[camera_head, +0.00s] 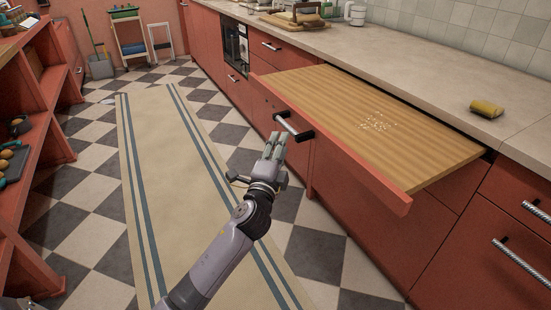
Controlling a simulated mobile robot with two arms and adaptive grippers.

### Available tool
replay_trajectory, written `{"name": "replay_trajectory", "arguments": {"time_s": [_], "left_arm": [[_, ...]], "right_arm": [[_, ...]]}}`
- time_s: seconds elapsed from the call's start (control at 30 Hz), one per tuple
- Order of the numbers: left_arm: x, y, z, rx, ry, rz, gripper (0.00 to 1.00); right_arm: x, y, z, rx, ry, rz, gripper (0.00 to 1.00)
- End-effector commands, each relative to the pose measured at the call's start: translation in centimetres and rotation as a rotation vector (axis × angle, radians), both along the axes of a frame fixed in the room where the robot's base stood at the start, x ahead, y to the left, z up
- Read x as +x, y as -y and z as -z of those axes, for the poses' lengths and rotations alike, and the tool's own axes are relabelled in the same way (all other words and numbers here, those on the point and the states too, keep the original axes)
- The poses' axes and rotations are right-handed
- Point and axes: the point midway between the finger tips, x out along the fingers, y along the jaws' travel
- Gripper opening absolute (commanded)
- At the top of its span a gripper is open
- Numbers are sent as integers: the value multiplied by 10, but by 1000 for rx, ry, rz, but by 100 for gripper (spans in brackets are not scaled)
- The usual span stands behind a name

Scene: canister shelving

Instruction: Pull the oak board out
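The oak board (365,110) extends out from under the counter over the red cabinets, with a red front strip (340,150) along its outer edge. White crumbs lie on it. Its dark bar handle (292,125) is on the front strip. My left gripper (274,142) is just left of and below the handle in the picture, with its fingers pointing up toward it. The fingers look close together. I cannot tell whether they touch the handle, or whether they are open or shut. My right gripper is not in view.
A yellow object (486,109) lies on the counter (400,50) at the right. Red drawers with bar handles are below. A beige runner (165,190) covers the checkered floor, with free room on it. Red shelving (35,120) stands at the left.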

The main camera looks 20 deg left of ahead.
Motion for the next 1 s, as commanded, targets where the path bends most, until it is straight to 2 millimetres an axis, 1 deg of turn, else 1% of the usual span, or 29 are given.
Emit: {"name": "replay_trajectory", "arguments": {"time_s": [0.03,0.1,0.2,0.3,0.47,0.87,0.93,0.97,1.0], "left_arm": [[-11,2,3,-1,-2,0,35],[-23,3,4,0,-1,0,35],[-36,5,6,-1,-2,-1,35],[-44,6,6,-1,-1,-1,35],[-48,6,6,0,1,-1,35],[-47,6,7,-1,0,-1,35],[-47,6,13,-11,-14,-1,35],[-47,5,20,-22,-26,-2,35],[-48,5,32,-43,-52,-3,35]], "right_arm": [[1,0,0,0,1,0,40],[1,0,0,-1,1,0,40],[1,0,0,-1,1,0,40],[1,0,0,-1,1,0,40],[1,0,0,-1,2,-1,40],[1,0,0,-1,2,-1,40],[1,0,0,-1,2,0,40],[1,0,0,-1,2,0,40],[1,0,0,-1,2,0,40]]}}
